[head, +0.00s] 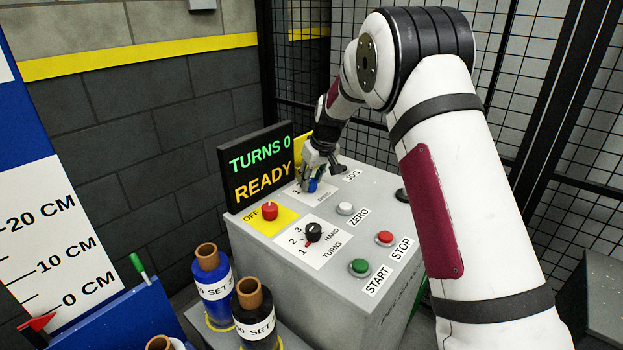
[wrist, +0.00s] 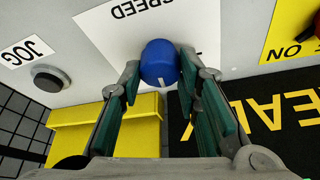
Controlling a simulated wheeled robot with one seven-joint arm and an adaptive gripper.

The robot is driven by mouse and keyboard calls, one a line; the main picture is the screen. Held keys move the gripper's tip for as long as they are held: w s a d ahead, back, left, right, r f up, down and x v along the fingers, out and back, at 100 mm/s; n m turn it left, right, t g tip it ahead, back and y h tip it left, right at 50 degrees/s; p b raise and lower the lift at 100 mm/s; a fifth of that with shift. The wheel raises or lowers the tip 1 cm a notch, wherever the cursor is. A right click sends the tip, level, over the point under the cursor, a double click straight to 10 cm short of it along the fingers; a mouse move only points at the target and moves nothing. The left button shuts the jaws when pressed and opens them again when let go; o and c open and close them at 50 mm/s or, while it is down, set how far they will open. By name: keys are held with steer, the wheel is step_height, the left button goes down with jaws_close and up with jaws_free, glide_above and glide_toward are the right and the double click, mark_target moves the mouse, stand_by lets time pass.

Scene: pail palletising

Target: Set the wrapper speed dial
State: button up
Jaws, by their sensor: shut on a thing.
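The wrapper speed dial is a round blue knob (wrist: 160,58) on a white plate marked SPEED (wrist: 190,22). A short white mark shows on the knob's side nearest the wrist camera. My gripper (wrist: 159,66) is shut on the knob, one green-padded finger on each side. In the head view my gripper (head: 318,166) reaches down to the panel's far end, and a bit of the blue knob (head: 312,186) shows below it. The plate's numbers are mostly hidden there by my gripper.
The display (head: 258,168) beside the dial reads TURNS 0, READY. The grey panel also holds a red knob (head: 270,210), a black turns dial (head: 313,231), and START (head: 359,267) and STOP (head: 384,238) buttons. A yellow block (wrist: 105,127) stands close to my fingers. Mesh fencing (head: 525,80) lies behind.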

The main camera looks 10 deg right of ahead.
steer(key=m+h, duration=0.1)
steer(key=m, duration=0.3)
steer(key=shift+a+m+h, duration=0.2)
steer(key=shift+m+h, duration=0.1)
steer(key=shift+h, duration=0.1)
steer(key=shift+m+g+h, duration=0.3)
steer(key=shift+m+h, duration=0.5)
steer(key=shift+m, duration=1.5)
steer(key=o, duration=1.1)
steer(key=shift+o, duration=0.2)
